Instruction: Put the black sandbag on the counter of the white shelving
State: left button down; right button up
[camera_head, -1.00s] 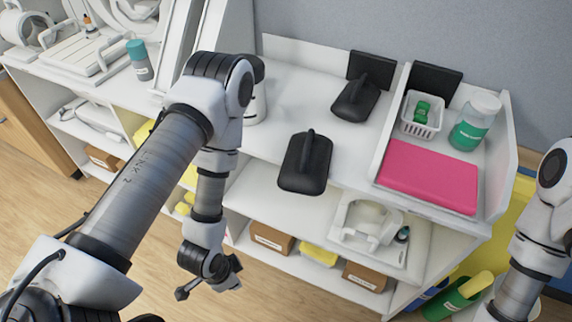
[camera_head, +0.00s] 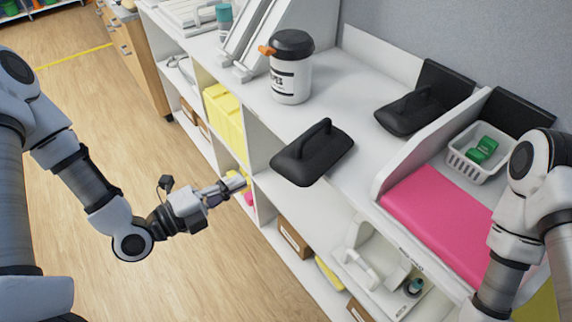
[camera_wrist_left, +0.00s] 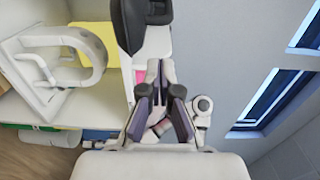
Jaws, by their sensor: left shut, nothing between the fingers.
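A black sandbag (camera_head: 312,158) with a loop handle lies on the white counter (camera_head: 345,165) of the white shelving, at its front edge. A second black sandbag (camera_head: 408,112) lies farther back, beside the divider. My left gripper (camera_head: 240,184) is shut and empty, in front of the shelving and left of the nearer sandbag, apart from it. In the left wrist view its closed fingers (camera_wrist_left: 160,78) point towards a black object (camera_wrist_left: 140,22) at the top, cut off by the edge. My right arm enters at the right; its gripper is out of frame.
A white tub with a black lid (camera_head: 291,70) stands on the counter behind the nearer sandbag. A pink pad (camera_head: 440,222) and a white basket (camera_head: 480,155) are right of the divider (camera_head: 425,145). Lower shelves hold yellow items and boxes. The floor at left is clear.

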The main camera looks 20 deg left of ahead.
aim_at(285, 164)
pick_arm(q)
jog(key=x, duration=0.4)
jog(key=p+x, duration=0.1)
jog(key=x, duration=0.9)
jog(key=shift+w+a+r+p, duration=0.1)
jog(key=shift+w+a+p, duration=0.15)
jog(key=shift+a+p, duration=0.15)
jog(key=shift+a, duration=0.1)
pick_arm(e)
jog(key=shift+a+r, duration=0.35)
jog(key=shift+r, duration=0.3)
pick_arm(q)
jog(key=shift+a, duration=0.1)
pick_arm(e)
jog(key=shift+a, duration=0.1)
